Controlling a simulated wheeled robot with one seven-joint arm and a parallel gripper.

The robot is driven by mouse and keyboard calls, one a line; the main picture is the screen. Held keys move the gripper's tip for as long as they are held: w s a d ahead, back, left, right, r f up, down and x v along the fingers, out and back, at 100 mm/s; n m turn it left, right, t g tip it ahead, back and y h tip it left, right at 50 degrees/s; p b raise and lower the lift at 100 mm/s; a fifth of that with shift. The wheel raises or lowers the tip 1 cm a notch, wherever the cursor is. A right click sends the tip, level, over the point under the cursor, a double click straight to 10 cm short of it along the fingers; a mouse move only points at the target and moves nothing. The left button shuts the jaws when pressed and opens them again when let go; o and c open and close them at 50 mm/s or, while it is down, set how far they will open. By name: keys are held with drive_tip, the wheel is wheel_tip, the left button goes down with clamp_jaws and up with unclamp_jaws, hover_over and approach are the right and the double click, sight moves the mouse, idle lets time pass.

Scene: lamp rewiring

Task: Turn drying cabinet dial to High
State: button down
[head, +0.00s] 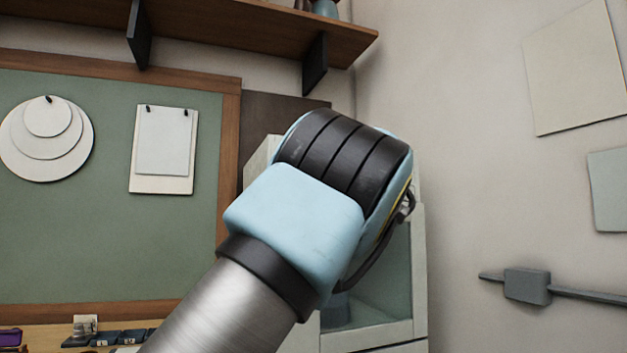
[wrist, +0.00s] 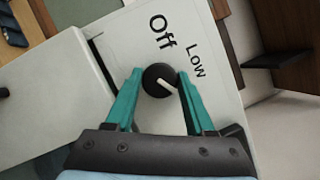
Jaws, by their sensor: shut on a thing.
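The drying cabinet (head: 418,262) stands behind my arm in the head view, mostly hidden by it; a glass front shows at its lower part. In the wrist view its pale panel (wrist: 115,45) carries the printed words "Off" and "Low". The dial (wrist: 159,80) is a round black knob with a white pointer line. My gripper (wrist: 158,84) has teal fingers, shut on the dial from both sides. No "High" label is visible. The fingers are hidden in the head view.
A green board (head: 110,230) with hanging paper discs and sheets is on the left wall. A wooden shelf (head: 230,30) runs above. A grey bar with a block (head: 527,286) is on the right wall. Small items lie on the bench at lower left.

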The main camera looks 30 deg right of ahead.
drive_tip(key=shift+d+m, duration=0.1)
drive_tip(key=shift+m, duration=0.2)
drive_tip(key=shift+c, duration=1.3)
unclamp_jaws()
drive_tip(key=b+v, duration=0.3)
drive_tip(key=v, duration=0.8)
drive_tip(key=shift+b, duration=0.35)
drive_tip(key=shift+f, duration=0.1)
